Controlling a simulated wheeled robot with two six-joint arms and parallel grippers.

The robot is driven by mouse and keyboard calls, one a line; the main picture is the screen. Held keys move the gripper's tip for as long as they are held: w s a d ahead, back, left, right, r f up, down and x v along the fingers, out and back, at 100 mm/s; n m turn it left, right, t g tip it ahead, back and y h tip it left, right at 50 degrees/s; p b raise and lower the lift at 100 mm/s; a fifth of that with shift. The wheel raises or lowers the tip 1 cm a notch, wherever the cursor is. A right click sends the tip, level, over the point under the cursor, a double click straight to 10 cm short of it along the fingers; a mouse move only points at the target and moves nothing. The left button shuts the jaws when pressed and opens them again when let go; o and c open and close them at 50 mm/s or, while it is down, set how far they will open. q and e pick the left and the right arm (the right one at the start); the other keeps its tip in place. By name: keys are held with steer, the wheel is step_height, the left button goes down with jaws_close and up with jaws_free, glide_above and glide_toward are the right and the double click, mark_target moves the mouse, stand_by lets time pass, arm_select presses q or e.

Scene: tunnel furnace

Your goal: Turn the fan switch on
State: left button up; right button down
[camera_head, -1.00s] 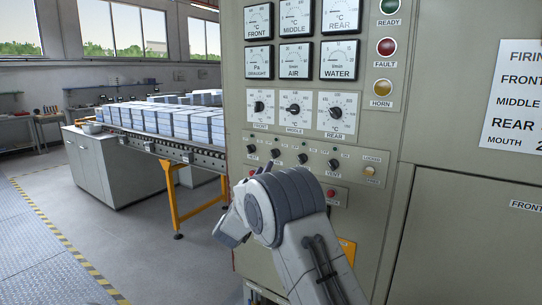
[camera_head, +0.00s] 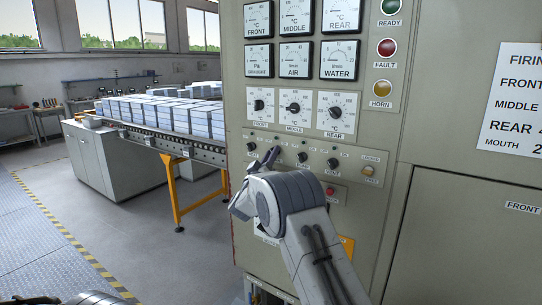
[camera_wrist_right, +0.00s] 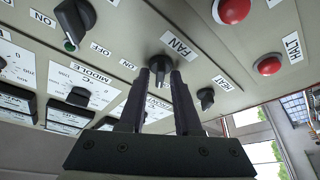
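The fan switch is a black rotary knob (camera_wrist_right: 160,63) beneath the FAN label (camera_wrist_right: 176,46) in the right wrist view. My right gripper (camera_wrist_right: 166,76) has its two dark fingers apart, with pale panel showing between them. Its tips are right at the fan knob, one towards each side. I cannot tell whether they touch it. In the head view my right gripper (camera_head: 271,156) reaches the second knob from the left in the lower row and mostly hides it. The knob's pointer direction is unclear. My left gripper is out of view.
The HEAT knob (camera_wrist_right: 206,98) sits close beside the fan knob. Another knob (camera_wrist_right: 75,20) is on its other side. Red buttons, one a HALT button (camera_wrist_right: 268,66), are nearby. Dials (camera_head: 293,107) and gauges fill the panel above. A conveyor with pale blocks (camera_head: 170,115) stands left.

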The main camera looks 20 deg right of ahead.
steer(key=shift+w+a+m+g+h+b, duration=0.1)
steer(key=shift+m+g+h+b, duration=0.75)
steer(key=shift+m, duration=2.5)
steer(key=shift+s+d+m+g+h+b, duration=0.1)
steer(key=shift+m+g+h, duration=1.4)
steer(key=shift+m, duration=1.9)
steer(key=shift+w+a+m+g+h+b, duration=0.1)
steer(key=shift+m+g+h+b, duration=0.5)
steer(key=shift+m+g, duration=1.9)
steer(key=shift+m+t, duration=0.85)
steer(key=shift+m, duration=0.1)
steer(key=c, duration=0.9)
jaws_free()
